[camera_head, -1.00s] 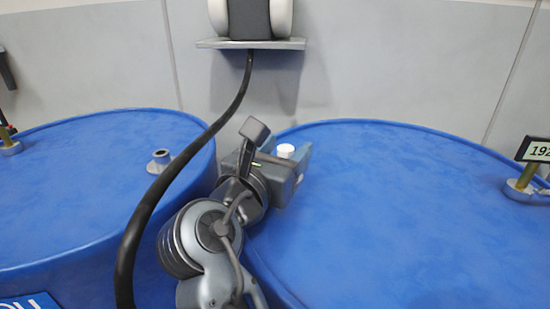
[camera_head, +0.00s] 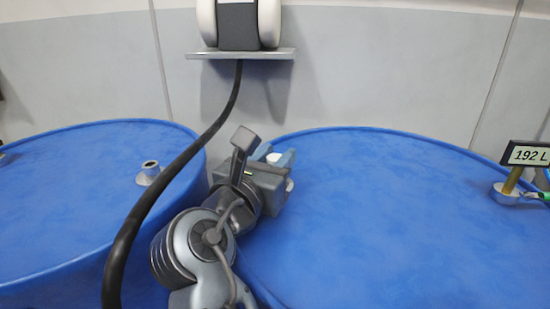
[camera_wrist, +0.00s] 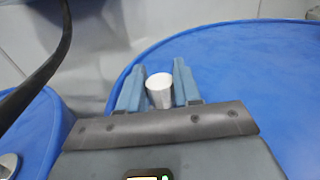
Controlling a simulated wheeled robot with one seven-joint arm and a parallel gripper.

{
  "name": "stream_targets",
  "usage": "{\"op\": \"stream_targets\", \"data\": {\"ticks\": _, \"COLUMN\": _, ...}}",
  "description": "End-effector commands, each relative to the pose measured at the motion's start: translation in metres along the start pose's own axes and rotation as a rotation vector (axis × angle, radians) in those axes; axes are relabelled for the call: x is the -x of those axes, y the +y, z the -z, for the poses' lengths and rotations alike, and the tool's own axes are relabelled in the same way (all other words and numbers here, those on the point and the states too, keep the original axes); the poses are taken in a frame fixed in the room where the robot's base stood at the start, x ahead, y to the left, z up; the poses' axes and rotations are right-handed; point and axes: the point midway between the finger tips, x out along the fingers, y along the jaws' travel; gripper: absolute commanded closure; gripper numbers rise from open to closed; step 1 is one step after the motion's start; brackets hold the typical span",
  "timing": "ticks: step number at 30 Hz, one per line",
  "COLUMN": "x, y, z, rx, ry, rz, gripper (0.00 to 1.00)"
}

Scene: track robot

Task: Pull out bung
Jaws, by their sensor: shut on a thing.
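A white, round-topped bung (camera_wrist: 159,90) stands between the two blue-grey fingers of my gripper (camera_wrist: 159,68) in the wrist view. My gripper is shut on it. In the head view the bung (camera_head: 273,158) shows as a small white top between the fingers of my gripper (camera_head: 276,154), over the left part of the right blue drum (camera_head: 380,220). A small pale round part (camera_head: 290,185) shows just below the gripper's right side. Whether the bung is still seated or clear of the drum is hidden by the gripper.
A second blue drum (camera_head: 60,215) stands at left with an open metal neck (camera_head: 150,172). A black hose (camera_head: 165,190) hangs from a wall shelf (camera_head: 240,54) and passes left of my arm.

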Motion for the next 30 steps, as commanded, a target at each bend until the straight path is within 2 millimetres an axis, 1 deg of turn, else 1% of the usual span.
{"op": "stream_targets", "data": {"ticks": 30, "x": 0.0, "y": 0.0, "z": -0.0066, "rx": 0.001, "ry": 0.0, "rz": 0.0, "gripper": 0.96}}
